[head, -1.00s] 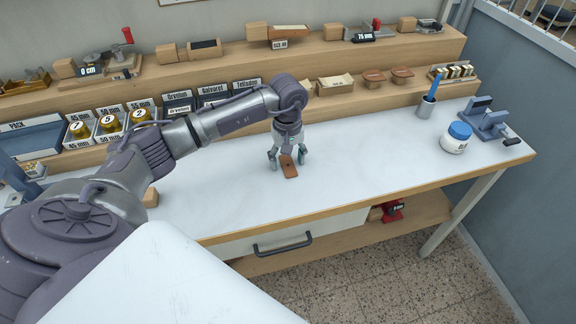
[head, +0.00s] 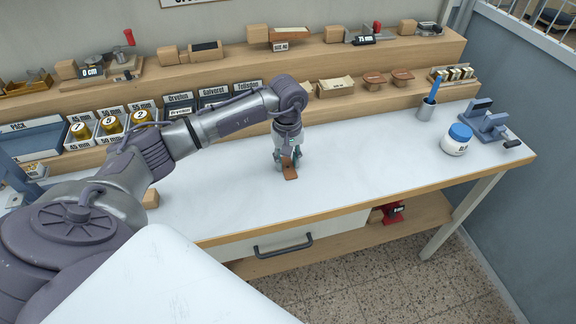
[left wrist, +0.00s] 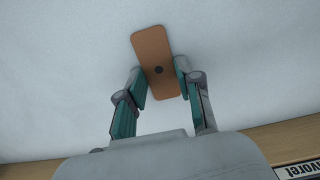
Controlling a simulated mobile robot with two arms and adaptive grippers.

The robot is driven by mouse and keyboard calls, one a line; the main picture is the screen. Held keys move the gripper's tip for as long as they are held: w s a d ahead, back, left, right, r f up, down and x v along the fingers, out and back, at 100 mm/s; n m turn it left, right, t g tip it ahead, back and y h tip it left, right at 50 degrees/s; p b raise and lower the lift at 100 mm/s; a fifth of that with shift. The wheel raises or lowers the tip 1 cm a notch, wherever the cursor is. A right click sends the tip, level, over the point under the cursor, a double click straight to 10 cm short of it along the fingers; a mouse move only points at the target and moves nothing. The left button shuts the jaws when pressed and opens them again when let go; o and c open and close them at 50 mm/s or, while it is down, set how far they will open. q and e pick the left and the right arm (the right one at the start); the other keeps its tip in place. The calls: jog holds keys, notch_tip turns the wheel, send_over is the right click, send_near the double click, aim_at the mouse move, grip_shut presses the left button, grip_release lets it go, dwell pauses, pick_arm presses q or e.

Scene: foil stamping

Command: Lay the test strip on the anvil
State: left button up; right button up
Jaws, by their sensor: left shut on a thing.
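The test strip (head: 290,174) is a brown, flat piece with rounded corners on the white worktop. In the left wrist view, the strip (left wrist: 150,46) shows a dark round spot near its middle. My left gripper (head: 287,163) points down over the strip, shut on its long edges, one finger on each side. The strip's far end sticks out beyond the fingers. I cannot pick out the anvil for certain; a blue-grey device (head: 14,178) is cut off at the left edge of the head view. My right gripper is not in view.
Shelves (head: 225,65) with boxes and tools run along the back. The worktop's middle (head: 360,150) is clear.

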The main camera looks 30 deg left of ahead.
aim_at(292, 166)
pick_arm(q)
jog(key=shift+s+d+f, duration=0.1)
jog(key=shift+d+f, duration=0.05)
jog(key=shift+r+p, duration=0.3)
jog(key=shift+p, duration=0.2)
jog(key=r, duration=0.1)
jog(key=r+b, duration=0.1)
jog(key=d+r, duration=0.1)
jog(key=r, duration=0.1)
jog(key=shift+w+b, duration=0.4)
jog(key=w+d+r+b, duration=0.2)
jog(key=d+r, duration=0.5)
jog(key=d, duration=0.3)
jog(key=s+d+f+m, duration=0.1)
jog(key=s+f+m, duration=0.1)
jog(key=s+m, duration=0.3)
jog(key=s+d+f+m, duration=0.1)
jog(key=s+m, duration=0.4)
jog(key=s, duration=0.7)
jog(key=shift+s+d+f, duration=0.15)
jog(key=shift+s+f, duration=0.05)
jog(key=shift+f, duration=0.45)
